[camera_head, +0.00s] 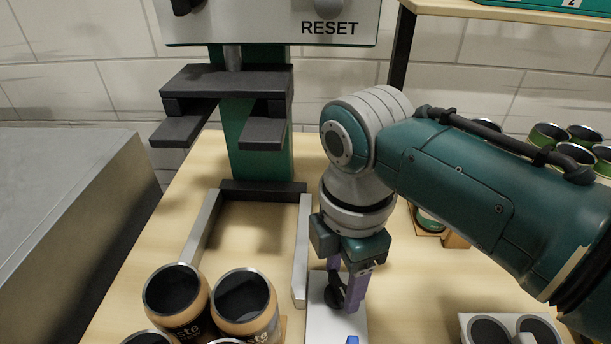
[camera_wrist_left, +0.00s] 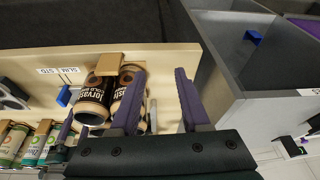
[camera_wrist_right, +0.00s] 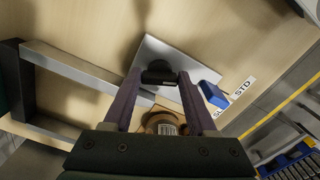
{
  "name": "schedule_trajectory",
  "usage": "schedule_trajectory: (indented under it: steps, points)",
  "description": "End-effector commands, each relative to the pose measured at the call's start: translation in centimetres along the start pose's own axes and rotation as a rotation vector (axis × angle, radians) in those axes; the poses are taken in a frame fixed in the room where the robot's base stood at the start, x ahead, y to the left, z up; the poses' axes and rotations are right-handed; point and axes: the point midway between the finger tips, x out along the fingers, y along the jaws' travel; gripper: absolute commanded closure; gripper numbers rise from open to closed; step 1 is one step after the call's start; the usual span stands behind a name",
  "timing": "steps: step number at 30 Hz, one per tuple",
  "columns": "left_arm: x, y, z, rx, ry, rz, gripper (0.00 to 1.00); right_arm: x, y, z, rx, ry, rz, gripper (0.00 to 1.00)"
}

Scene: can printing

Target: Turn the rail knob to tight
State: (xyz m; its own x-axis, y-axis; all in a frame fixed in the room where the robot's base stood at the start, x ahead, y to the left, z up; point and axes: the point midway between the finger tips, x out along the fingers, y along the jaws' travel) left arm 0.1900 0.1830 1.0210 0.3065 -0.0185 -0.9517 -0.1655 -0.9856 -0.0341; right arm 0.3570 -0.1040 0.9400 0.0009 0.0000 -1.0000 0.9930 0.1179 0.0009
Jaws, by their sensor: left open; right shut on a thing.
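The black rail knob (camera_head: 335,292) stands on a light grey plate (camera_head: 317,318) at the front end of the right guide rail. In the right wrist view the knob (camera_wrist_right: 158,76) sits between the purple fingertips, and the plate (camera_wrist_right: 165,52) lies beneath it. My right gripper (camera_head: 345,296) points down and is shut on the knob, hiding part of it. The knob's turn marking cannot be made out. My left gripper (camera_wrist_left: 162,72) is open and empty; it is outside the head view.
Two metal guide rails (camera_head: 202,229) (camera_head: 302,250) lie on the wooden table. Brown cans (camera_head: 245,303) stand at the front left. A blue piece (camera_wrist_right: 213,95) and a "SLIM STD" label (camera_wrist_right: 236,92) are near the plate. A green press with dark forks (camera_head: 225,80) stands behind.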

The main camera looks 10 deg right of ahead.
Motion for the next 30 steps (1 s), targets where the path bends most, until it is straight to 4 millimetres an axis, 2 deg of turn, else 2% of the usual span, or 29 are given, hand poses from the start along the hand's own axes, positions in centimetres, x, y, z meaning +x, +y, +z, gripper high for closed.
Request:
schedule_trajectory:
  steps: [2,12,22,30]
  points:
    - [0.0,-0.1,0.0,0.002,-0.001,-0.002,0.54,0.0,0.0,0.0,0.0,0.0,-0.001,0.6]
    - [0.0,-0.1,0.1,0.004,-0.002,-0.004,0.54,0.0,0.0,0.0,0.0,0.0,-0.001,0.98]
    - [-0.4,-0.1,-0.1,0.003,-0.001,-0.002,0.54,-0.1,-0.1,0.0,0.046,0.0,-0.002,0.98]
    - [-1.7,0.1,-0.5,-0.005,0.0,0.003,0.54,-0.3,-0.1,0.0,0.217,0.0,-0.004,0.98]
